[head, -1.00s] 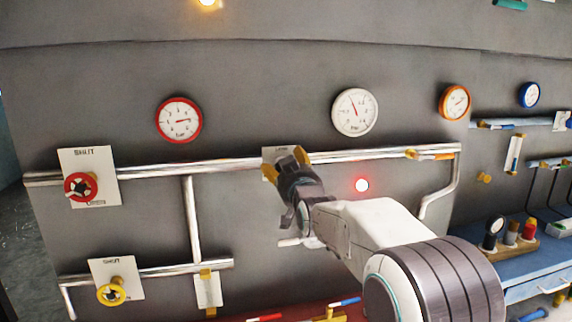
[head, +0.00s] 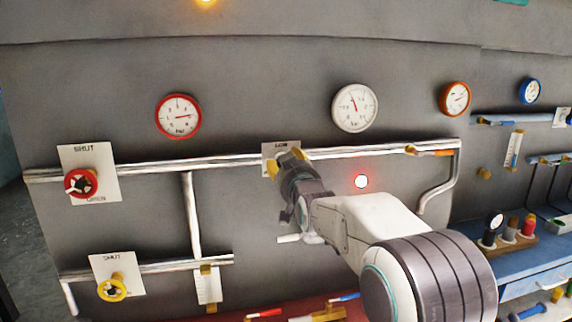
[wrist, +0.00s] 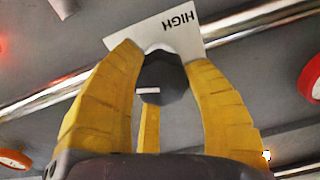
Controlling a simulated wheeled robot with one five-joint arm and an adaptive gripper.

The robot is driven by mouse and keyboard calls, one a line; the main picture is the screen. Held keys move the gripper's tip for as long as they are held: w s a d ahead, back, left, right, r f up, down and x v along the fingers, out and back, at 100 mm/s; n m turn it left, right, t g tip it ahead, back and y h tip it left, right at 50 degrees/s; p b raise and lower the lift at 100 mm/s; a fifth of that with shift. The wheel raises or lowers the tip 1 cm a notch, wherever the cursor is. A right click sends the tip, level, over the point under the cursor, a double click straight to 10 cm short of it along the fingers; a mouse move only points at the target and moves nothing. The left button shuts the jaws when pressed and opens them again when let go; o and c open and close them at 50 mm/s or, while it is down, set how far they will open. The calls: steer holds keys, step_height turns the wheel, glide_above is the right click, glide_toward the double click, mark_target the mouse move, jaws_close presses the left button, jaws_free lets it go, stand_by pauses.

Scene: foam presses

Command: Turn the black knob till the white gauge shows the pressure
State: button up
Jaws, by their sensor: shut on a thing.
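The black knob (wrist: 162,78) sits between the yellow fingers of my gripper (wrist: 160,56) in the wrist view, and the gripper is shut on it. A white mark shows on the knob's left side. Behind it is a white plate (wrist: 180,27) reading HIGH, upside down in this view. In the head view my gripper (head: 287,162) covers the knob, and LOW shows on the plate's top edge (head: 281,147). The white gauge (head: 355,108) hangs above right of my gripper. Its needle points up and slightly left; the numbers are too small to read.
A red-rimmed gauge (head: 178,116) and an orange one (head: 455,98) flank the white gauge. A steel pipe (head: 220,163) runs behind my gripper. A red valve wheel (head: 80,184) and a yellow one (head: 112,288) are at left. A red lamp (head: 361,181) glows at right.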

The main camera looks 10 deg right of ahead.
steer(key=shift+r, duration=0.25)
steer(key=shift+c, duration=0.7)
steer(key=shift+n+b, duration=0.6)
steer(key=shift+b, duration=0.2)
steer(key=shift+r, duration=0.15)
steer(key=o, duration=0.8)
steer(key=shift+a, duration=0.1)
steer(key=shift+c, duration=0.2)
steer(key=o, duration=0.4)
steer(key=shift+f, duration=0.2)
steer(key=shift+s, duration=6)
